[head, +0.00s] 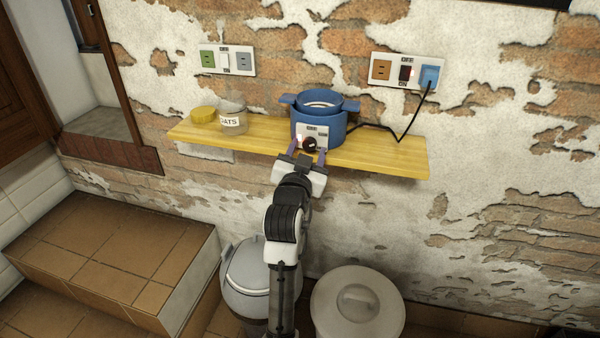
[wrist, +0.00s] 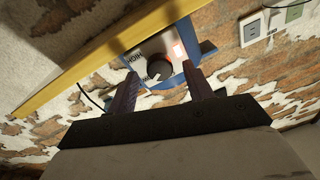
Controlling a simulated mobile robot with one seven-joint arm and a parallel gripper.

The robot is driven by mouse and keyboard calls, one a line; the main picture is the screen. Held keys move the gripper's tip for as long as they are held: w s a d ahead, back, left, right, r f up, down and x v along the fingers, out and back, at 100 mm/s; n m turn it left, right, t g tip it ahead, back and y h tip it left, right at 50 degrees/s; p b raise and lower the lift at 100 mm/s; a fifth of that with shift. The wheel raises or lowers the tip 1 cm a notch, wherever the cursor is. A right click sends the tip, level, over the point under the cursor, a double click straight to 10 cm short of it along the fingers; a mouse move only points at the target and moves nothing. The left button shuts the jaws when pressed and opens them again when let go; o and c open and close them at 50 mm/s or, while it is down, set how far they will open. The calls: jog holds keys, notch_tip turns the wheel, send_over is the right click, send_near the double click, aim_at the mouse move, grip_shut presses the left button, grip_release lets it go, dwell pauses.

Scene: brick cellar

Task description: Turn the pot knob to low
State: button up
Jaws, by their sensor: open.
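The blue pot (head: 321,125) stands on a yellow wooden shelf (head: 385,158) fixed to the wall. Its pale front panel (wrist: 142,62) carries a dark round knob (wrist: 159,67), with "HIGH" printed at the upper left in the wrist view and a lit red light (wrist: 179,49) beside it. The knob also shows in the head view (head: 309,144). My gripper (head: 307,155) is open in front of the panel. In the wrist view, its two fingers (wrist: 160,82) stand either side of the knob, with gaps visible. The knob's exact setting is hard to read.
A cord runs from the pot to a blue plug (head: 430,75) in the right socket plate. Two lidded bins (head: 357,304) stand below the shelf.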

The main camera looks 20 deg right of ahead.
jog(key=b+v, duration=0.2)
jog(key=v, duration=1)
jog(key=shift+s+a, duration=0.1)
